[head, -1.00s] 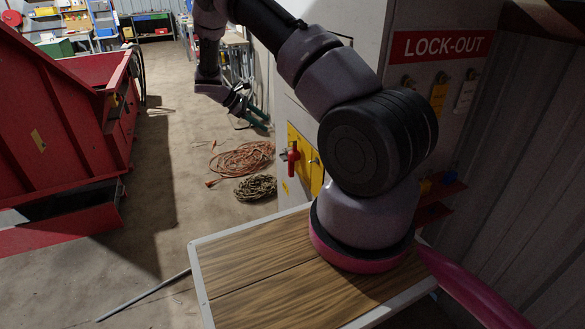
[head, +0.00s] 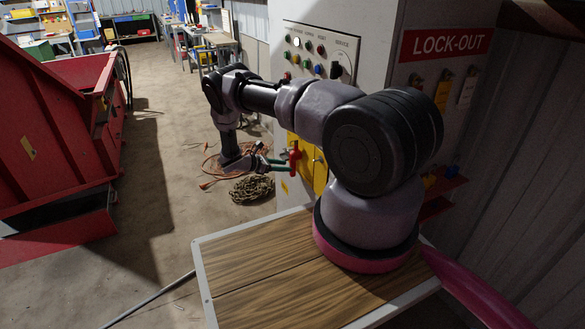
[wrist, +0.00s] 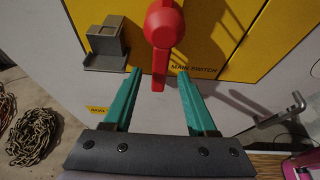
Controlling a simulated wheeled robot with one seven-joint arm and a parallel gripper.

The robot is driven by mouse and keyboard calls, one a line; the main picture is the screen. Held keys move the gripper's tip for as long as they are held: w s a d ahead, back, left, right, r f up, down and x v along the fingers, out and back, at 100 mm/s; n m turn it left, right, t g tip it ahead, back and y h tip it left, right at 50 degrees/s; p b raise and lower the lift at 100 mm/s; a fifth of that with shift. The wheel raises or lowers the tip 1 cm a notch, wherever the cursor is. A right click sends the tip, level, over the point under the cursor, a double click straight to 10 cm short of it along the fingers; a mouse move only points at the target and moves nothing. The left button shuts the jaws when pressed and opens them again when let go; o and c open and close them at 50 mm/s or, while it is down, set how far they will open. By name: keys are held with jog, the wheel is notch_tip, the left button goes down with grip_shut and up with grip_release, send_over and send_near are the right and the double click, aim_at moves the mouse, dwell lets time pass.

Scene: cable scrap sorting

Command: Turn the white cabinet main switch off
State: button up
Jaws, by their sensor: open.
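The white cabinet (head: 375,35) stands behind my arm, with buttons and lamps on its front. Its red main switch handle (head: 296,156) sits on a yellow panel (head: 310,170). In the wrist view the red handle (wrist: 165,25) has a round hub and a lever pointing down the picture, beside the words MAIN SWITCH (wrist: 193,68). My gripper (head: 280,163) is open in front of the panel. In the wrist view its teal fingertips (wrist: 160,76) stand on either side of the lever's lower end, with visible gaps. No contact shows.
A grey metal bracket (wrist: 106,45) sticks out left of the handle. A grey bent rod (wrist: 280,110) is at the right. Coiled chain (head: 252,189) and an orange cable (head: 210,165) lie on the floor. A red container (head: 55,130) stands left; floor between is clear.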

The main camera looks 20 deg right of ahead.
aim_at(290, 166)
jog(key=shift+x, duration=2.45)
grip_shut()
